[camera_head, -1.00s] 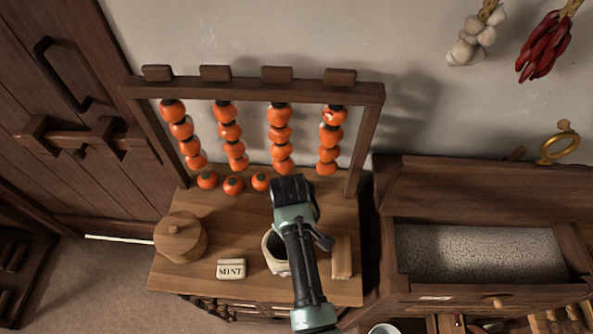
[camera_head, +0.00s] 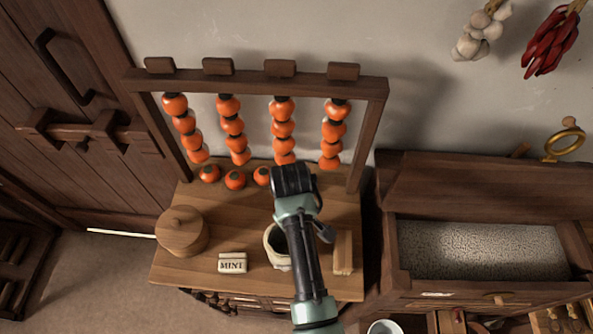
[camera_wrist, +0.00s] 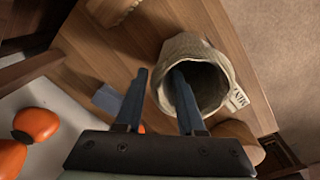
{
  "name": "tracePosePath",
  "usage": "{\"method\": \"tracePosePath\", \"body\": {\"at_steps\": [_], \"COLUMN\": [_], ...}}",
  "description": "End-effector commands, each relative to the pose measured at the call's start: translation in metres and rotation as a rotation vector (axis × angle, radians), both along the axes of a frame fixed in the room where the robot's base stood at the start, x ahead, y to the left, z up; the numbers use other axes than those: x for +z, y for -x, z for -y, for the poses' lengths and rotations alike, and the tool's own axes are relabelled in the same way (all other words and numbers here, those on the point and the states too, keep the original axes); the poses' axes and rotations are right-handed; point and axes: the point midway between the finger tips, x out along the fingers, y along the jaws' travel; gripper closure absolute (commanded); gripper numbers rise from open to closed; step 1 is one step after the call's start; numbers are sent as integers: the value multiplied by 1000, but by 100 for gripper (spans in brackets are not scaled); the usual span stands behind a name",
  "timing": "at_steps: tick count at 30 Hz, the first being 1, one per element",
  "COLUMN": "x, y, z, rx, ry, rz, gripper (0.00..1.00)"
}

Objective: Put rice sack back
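The rice sack appears to be the open-mouthed cream cloth sack (camera_head: 272,247) on the wooden table (camera_head: 200,278). My arm partly covers it in the head view. In the wrist view the sack (camera_wrist: 213,55) shows its round, dark mouth. My gripper (camera_wrist: 161,72) is over the sack's rim: one blue finger is inside the mouth, the other is outside to the left. The fingers are apart, with part of the sack wall between them; I see no clear grip on it. The fingertips are hidden in the head view.
A MINT label block (camera_head: 232,263) and round lidded wooden jar (camera_head: 182,232) stand left of the sack, a wooden block (camera_head: 343,253) right. Loose persimmons (camera_head: 235,180) and a rack of hanging persimmons (camera_head: 375,88) are behind. An open grain chest (camera_head: 480,250) stands right.

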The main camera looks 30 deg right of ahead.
Motion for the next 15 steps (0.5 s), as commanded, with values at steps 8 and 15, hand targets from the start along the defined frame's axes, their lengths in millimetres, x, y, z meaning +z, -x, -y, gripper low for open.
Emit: {"method": "tracePosePath", "body": {"at_steps": [8,15], "x": [59,100], "y": [0,2], "z": [-4,-7], "rx": [-1,1], "ry": [3,0], "rz": [8,0], "gripper": [62,62]}}
